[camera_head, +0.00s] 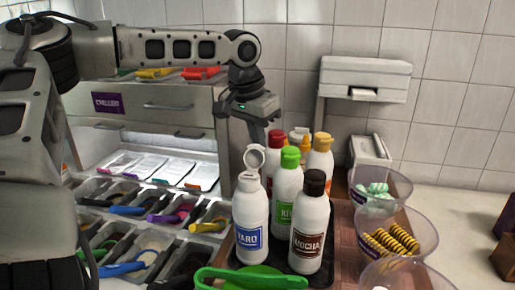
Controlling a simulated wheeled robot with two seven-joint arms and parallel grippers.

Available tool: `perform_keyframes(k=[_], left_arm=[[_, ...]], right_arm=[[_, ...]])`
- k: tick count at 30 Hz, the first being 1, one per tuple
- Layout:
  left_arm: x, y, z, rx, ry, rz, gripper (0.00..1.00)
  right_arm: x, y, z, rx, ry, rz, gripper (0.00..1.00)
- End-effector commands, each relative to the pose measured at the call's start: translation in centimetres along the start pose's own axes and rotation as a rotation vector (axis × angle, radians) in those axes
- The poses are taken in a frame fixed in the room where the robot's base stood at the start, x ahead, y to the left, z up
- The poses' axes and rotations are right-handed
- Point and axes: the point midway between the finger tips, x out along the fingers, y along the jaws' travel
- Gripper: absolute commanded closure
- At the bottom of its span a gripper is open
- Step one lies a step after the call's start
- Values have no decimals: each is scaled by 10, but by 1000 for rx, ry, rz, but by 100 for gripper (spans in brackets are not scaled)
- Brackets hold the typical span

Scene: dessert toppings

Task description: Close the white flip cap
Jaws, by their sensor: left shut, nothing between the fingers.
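A white bottle with a blue label (250,225) stands at the front left of a bottle group. Its white flip cap (254,158) stands open, with the ring-shaped lid raised upright above the neck. My left arm comes in from the left, and my left gripper (259,137) points down just above and behind the raised lid. Its fingers are shut with nothing between them. I cannot tell whether the fingertips touch the lid. My right gripper is out of view.
A green-capped bottle (288,188) and a dark-capped mocha bottle (310,235) stand close on the right, with more bottles behind. Clear bowls (408,222) line the far right. Bins of coloured scoops (128,211) fill the left. A green utensil (250,278) lies in front.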

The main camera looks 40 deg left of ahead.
Motion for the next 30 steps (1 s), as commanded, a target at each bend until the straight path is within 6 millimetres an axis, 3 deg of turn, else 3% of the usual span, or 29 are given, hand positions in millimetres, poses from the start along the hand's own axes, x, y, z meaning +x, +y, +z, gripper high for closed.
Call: perform_keyframes(k=[5, 21, 30], left_arm=[[-6, 0, -2, -1, 0, 0, 100], [-68, 0, -18, -1, 3, -1, 100], [-79, 0, -20, 0, 2, 1, 100]], right_arm=[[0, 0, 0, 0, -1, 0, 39], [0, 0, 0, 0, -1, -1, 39], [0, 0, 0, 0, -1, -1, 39]])
